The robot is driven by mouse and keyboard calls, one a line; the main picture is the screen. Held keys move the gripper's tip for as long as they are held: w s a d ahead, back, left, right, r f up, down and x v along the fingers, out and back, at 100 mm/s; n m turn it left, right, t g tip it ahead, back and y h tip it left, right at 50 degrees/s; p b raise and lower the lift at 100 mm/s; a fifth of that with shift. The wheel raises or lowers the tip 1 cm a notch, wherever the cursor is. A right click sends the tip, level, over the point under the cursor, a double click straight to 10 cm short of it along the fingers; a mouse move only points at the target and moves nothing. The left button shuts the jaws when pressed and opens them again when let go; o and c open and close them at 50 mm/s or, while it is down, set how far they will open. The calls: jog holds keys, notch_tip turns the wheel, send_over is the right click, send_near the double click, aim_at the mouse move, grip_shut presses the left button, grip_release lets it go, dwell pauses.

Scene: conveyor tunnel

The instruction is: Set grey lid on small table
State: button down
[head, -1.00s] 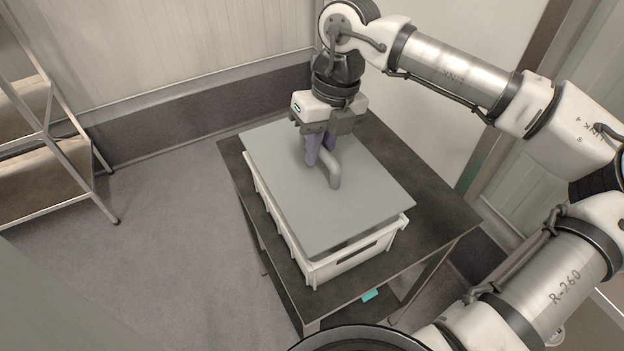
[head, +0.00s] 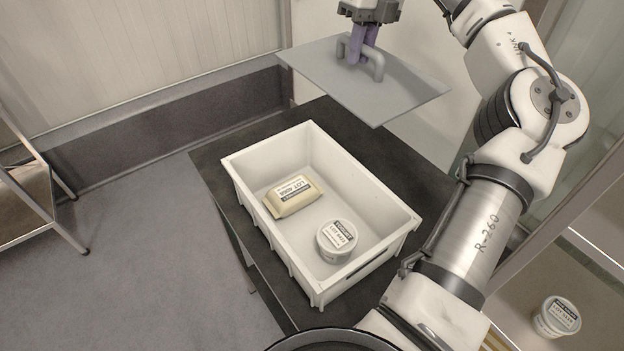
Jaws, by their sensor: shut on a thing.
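The grey lid (head: 330,75) is a flat rectangular plate with a raised bar handle. My gripper (head: 357,58) is shut on that handle and holds the lid in the air, above and behind the white crate, slightly tilted in the picture. The white crate (head: 268,148) stands uncovered on a dark table (head: 222,163). Inside the crate lie a beige packet with a lot label (head: 292,197) and a white round tub (head: 337,240). I cannot tell whether this dark table is the small table.
A metal shelf rack (head: 45,200) stands at the left edge. Another white tub (head: 556,317) sits on a surface at the lower right, beyond my arm. The floor (head: 130,240) between the rack and the dark table is clear. Walls close off the back.

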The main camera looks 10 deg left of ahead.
jog(key=shift+w+d+r, duration=0.1)
jog(key=shift+w+d, duration=0.35)
jog(key=shift+w, duration=0.15)
jog(key=shift+w+d+f, duration=0.1)
jog(key=shift+f, duration=0.25)
jog(key=p, duration=0.3)
send_over(351, 148)
jog(key=f, duration=1.9)
jog(key=shift+w+d, duration=0.35)
jog(key=shift+d, duration=0.05)
jog(key=shift+f, duration=0.15)
jog(key=c, duration=1.4)
grip_release()
jog(key=r+b, duration=0.1)
jog(key=r, duration=0.3)
jog(key=w+d+r+b, duration=0.1)
jog(key=r, duration=0.3)
jog(key=r+b, duration=0.1)
jog(key=r, duration=0.3)
jog(key=shift+w+d, duration=0.3)
jog(key=shift+w, duration=0.05)
